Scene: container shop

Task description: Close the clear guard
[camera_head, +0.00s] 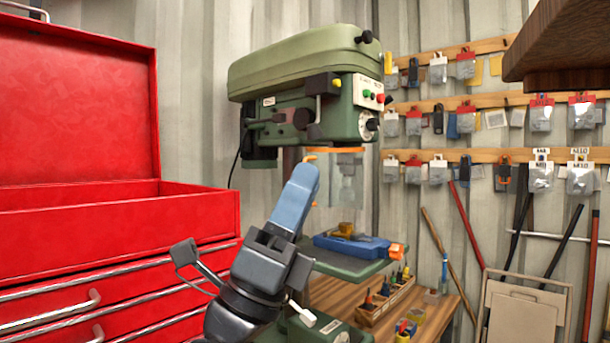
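The clear guard (345,182) is a see-through panel with an orange strip along its top. It hangs roughly upright below the head of the green drill press (305,85), above the blue vise. My gripper (306,172) reaches up from the bottom centre, with its blue end just left of the guard and below the left end of the orange strip. It overlaps the guard's left side in the picture; I cannot tell whether they touch. The fingers are seen from behind as one blue shape, so their opening is hidden. The chuck area is partly hidden.
A blue vise (352,246) sits on the green press table (345,268). A red tool chest (120,225) with a raised lid fills the left. A wooden bench (445,318) holds a tool tray (385,303). A dark wooden shelf (570,45) juts in at upper right.

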